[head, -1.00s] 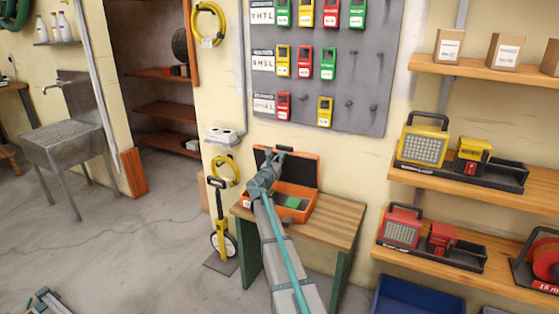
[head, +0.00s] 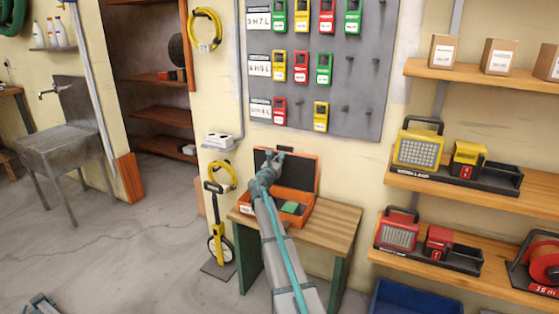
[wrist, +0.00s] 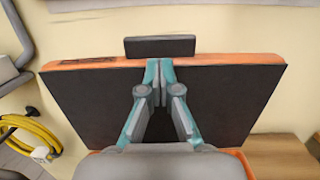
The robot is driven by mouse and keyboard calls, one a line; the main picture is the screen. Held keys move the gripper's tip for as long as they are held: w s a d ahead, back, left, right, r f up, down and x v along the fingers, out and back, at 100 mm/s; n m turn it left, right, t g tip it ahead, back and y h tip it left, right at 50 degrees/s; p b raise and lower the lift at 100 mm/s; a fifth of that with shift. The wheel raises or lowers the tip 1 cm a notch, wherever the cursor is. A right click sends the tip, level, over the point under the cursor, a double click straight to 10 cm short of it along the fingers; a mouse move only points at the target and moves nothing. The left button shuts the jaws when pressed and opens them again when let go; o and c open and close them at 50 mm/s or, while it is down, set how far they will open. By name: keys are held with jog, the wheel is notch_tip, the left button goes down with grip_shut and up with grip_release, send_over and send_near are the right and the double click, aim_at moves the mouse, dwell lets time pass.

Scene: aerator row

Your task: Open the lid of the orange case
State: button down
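The orange case (head: 296,196) sits on the small wooden table, with a green item (head: 290,207) inside. Its lid (head: 303,172) stands raised at the back, dark inner face toward me. In the wrist view the lid (wrist: 225,95) fills the middle, with an orange rim and a black handle-like piece (wrist: 160,46) above its top edge. My gripper (wrist: 160,65) is in front of the inner face, fingertips together at the middle of the top rim. I cannot tell whether the tips touch the rim. My gripper (head: 273,156) and arm hide part of the case in the head view.
The wooden table (head: 335,222) has bare top right of the case. A yellow measuring wheel (head: 219,235) stands at its left. Shelves (head: 455,187) with lamps are to the right, a blue bin (head: 415,300) below. A yellow hose (wrist: 30,135) hangs left.

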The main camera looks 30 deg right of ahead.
aim_at(284, 163)
jog(key=shift+d, duration=0.1)
jog(key=shift+x, duration=1.15)
jog(key=shift+f, duration=0.25)
jog(key=shift+s+a+f+b, duration=0.1)
jog(key=shift+f+b, duration=0.7)
jog(key=shift+f, duration=0.3)
jog(key=shift+s+a+f+b, duration=0.1)
jog(key=shift+a+f+b, duration=0.05)
jog(key=shift+f+b, duration=0.8)
jog(key=shift+f, duration=0.15)
jog(key=shift+a, duration=0.1)
jog(key=s+a+r+p, duration=0.1)
jog(key=s+a+p, duration=0.1)
jog(key=s+a, duration=0.4)
jog(key=shift+s+a, duration=0.3)
jog(key=shift+a, duration=0.95)
